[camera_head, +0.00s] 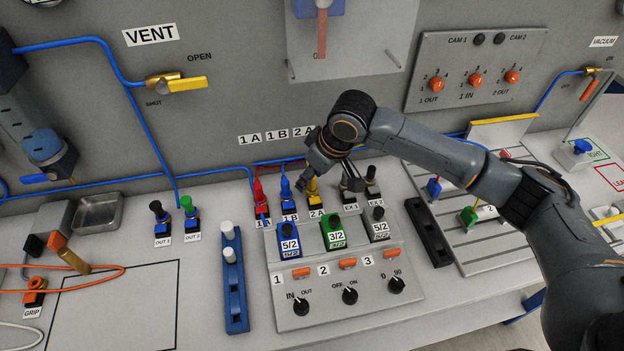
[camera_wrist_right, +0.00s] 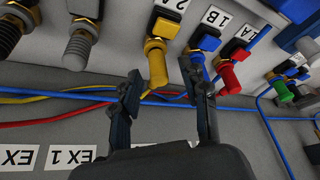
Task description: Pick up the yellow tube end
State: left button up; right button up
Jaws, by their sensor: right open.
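The yellow tube end (camera_head: 313,188) stands in the port labelled 2A on the valve panel, beside the blue tube end (camera_head: 286,185) at 1B and the red tube end (camera_head: 259,190) at 1A. My right gripper (camera_head: 325,181) is open above the panel, close to the yellow tube end. In the right wrist view the yellow tube end (camera_wrist_right: 157,65) shows between the two fingertips of the right gripper (camera_wrist_right: 162,72), nearer the left finger. I cannot tell whether that finger touches it. My left gripper is not in view.
Blue, red and yellow tubes run along the wall behind. A blue rack (camera_head: 235,290) stands at left.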

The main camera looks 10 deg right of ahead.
jog(key=shift+w+f, duration=0.1)
jog(key=shift+f, duration=0.05)
grip_shut()
jog(key=shift+r, duration=0.55)
notch_tip(320, 180, up, 2)
jog(key=shift+a+r+b, duration=0.1)
jog(key=shift+b, duration=0.45)
jog(key=s+r+b, duration=0.1)
jog(key=s+r, duration=0.8)
jog(key=s, duration=0.5)
jog(key=shift+a+r, duration=0.4)
jog(key=shift+d, duration=0.1)
